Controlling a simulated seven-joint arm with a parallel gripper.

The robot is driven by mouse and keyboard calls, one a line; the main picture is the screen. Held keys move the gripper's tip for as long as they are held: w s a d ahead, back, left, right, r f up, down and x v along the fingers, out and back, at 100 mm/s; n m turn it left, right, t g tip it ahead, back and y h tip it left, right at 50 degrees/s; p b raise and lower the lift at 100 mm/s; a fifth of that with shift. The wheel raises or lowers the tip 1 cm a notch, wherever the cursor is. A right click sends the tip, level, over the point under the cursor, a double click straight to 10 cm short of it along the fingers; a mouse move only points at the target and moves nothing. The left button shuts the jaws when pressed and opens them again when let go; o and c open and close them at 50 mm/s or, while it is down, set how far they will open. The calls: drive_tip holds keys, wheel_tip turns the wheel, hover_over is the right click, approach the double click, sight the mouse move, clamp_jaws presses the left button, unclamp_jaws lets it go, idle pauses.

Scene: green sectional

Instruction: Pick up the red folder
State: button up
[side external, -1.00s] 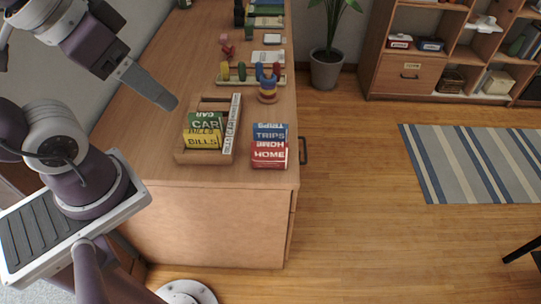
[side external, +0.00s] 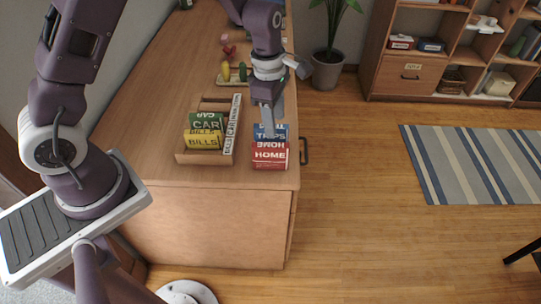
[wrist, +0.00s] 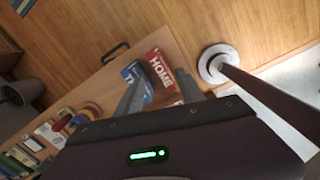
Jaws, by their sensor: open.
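The red folder (side external: 270,155), labelled HOME, lies at the near right corner of the wooden cabinet top. It also shows in the wrist view (wrist: 160,68). A blue folder (side external: 280,131), labelled TRIPS, sits directly behind it, partly hidden by my gripper. My gripper (side external: 268,132) points down over the blue folder, close behind the red one. In the wrist view my gripper (wrist: 158,100) is open, its fingers apart with the folders seen between and beyond them. I cannot tell whether a finger touches the blue folder.
A wooden tray (side external: 180,156) with a green CAR folder (side external: 205,122) and yellow BILLS folder (side external: 203,140) stands to the left. Toys lie farther back. The cabinet's right edge and handle (side external: 304,151) are close to the red folder.

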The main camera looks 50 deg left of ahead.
sight(271, 155)
drive_tip(key=f+n, duration=0.1)
drive_tip(key=f, duration=0.1)
drive_tip(key=f+n, duration=0.1)
drive_tip(key=f, duration=0.2)
drive_tip(key=a+f+n, duration=0.1)
drive_tip(key=f, duration=0.2)
drive_tip(key=shift+w+n+g+y, duration=0.3)
drive_tip(key=shift+w+g, duration=0.05)
drive_tip(key=shift+g, duration=0.05)
drive_tip(key=f, duration=0.6)
drive_tip(key=shift+s+a+f, duration=0.15)
drive_tip(key=shift+s+f, duration=0.1)
drive_tip(key=shift+s, duration=0.1)
drive_tip(key=shift+c, duration=0.4)
clamp_jaws()
